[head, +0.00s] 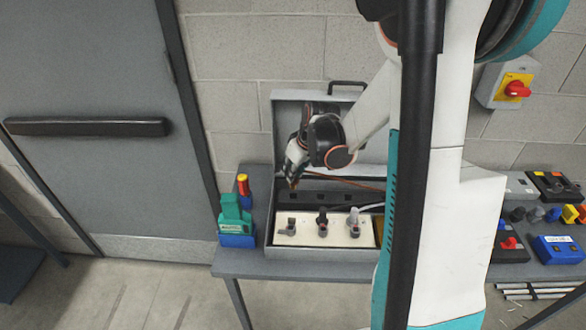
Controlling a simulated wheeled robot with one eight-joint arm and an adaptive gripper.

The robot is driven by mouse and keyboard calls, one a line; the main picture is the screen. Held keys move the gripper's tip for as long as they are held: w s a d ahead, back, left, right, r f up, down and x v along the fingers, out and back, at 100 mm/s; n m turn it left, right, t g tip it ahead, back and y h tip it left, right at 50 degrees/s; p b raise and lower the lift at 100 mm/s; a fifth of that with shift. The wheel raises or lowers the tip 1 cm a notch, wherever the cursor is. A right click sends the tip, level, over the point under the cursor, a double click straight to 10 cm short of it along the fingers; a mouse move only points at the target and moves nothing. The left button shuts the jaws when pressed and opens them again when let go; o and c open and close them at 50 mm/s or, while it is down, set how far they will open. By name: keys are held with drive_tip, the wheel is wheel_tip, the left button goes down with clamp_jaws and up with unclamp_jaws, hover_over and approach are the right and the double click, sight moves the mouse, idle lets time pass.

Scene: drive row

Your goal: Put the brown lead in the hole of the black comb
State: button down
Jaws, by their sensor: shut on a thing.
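The brown lead (362,186) runs across the inside of the open grey case, from the right toward my gripper. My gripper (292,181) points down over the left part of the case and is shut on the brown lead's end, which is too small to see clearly. The black comb (330,198) looks to be the long dark strip inside the case, behind the white panel and just below and right of my fingertips. I cannot tell whether the lead's end touches the comb.
The grey case (273,215) stands on a grey table (240,264), its lid raised against the block wall. The white panel (338,233) carries several knobs. A green and blue tool (235,222) stands left of the case. Blue and dark boxes (556,250) sit on the right.

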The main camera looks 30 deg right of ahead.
sight(296, 181)
drive_tip(key=shift+f+b, duration=1.65)
drive_tip(key=shift+f, duration=0.2)
idle(0.3)
drive_tip(key=shift+f+b, duration=0.3)
drive_tip(key=shift+f, duration=0.05)
drive_tip(key=shift+f+b, duration=0.95)
drive_tip(key=shift+f, duration=0.1)
drive_tip(key=c, duration=1.4)
unclamp_jaws()
drive_tip(key=shift+r, duration=0.15)
drive_tip(key=v, duration=1.1)
drive_tip(key=shift+s+r, duration=0.25)
drive_tip(key=shift+r, duration=0.1)
